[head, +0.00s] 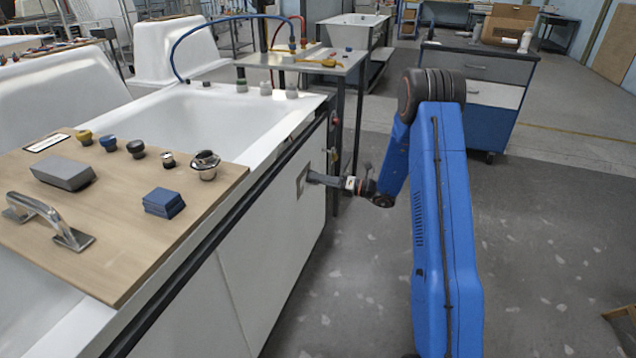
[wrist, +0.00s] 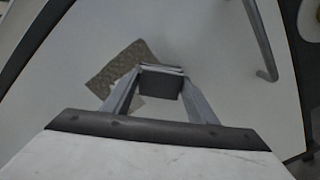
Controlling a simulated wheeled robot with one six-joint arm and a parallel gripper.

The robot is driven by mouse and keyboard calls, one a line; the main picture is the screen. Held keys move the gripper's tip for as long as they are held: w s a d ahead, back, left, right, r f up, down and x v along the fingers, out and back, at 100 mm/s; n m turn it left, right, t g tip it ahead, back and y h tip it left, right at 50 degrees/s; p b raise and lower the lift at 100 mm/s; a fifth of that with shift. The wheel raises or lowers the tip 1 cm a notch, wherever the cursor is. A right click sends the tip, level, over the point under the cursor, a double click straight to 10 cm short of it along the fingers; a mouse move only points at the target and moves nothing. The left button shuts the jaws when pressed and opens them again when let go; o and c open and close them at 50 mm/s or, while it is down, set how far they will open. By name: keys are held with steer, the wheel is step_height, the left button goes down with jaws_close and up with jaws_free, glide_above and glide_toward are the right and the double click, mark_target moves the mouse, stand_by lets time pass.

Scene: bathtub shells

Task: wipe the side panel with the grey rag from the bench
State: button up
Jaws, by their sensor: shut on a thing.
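The white side panel (head: 285,235) of the bathtub faces right in the head view and fills most of the wrist view (wrist: 225,85). A brownish, speckled patch (wrist: 120,66) lies on it, left of my fingertips. My gripper (head: 312,178) reaches the panel from the right at mid height. In the wrist view my gripper (wrist: 160,80) is shut on a folded dark grey piece, the grey rag (wrist: 161,84), held at or very near the panel beside the patch. Whether the rag touches the panel is hard to tell. The fingers hide part of the patch.
A wooden board (head: 115,255) across the tub holds a chrome handle (head: 45,225), a grey block (head: 62,172), blue pads (head: 163,203) and several knobs. A bench (head: 310,62) with hoses stands behind the panel.

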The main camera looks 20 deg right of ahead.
steer(key=shift+s+a+r, duration=0.35)
steer(key=shift+s+a, duration=0.9)
steer(key=shift+s, duration=0.45)
steer(key=shift+s+a+r, duration=0.3)
steer(key=shift+s+a, duration=0.95)
steer(key=shift+s, duration=0.4)
steer(key=shift+s+a+r, duration=0.35)
steer(key=shift+s+a, duration=0.9)
steer(key=shift+s, duration=0.45)
steer(key=shift+s+d+r, duration=0.1)
steer(key=shift+r, duration=0.9)
steer(key=shift+w+d, duration=1.4)
steer(key=shift+w, duration=0.6)
steer(key=shift+w+d, duration=1.4)
steer(key=shift+w, duration=0.6)
steer(key=shift+w+d, duration=1.4)
steer(key=shift+w, duration=0.6)
steer(key=v, duration=0.6)
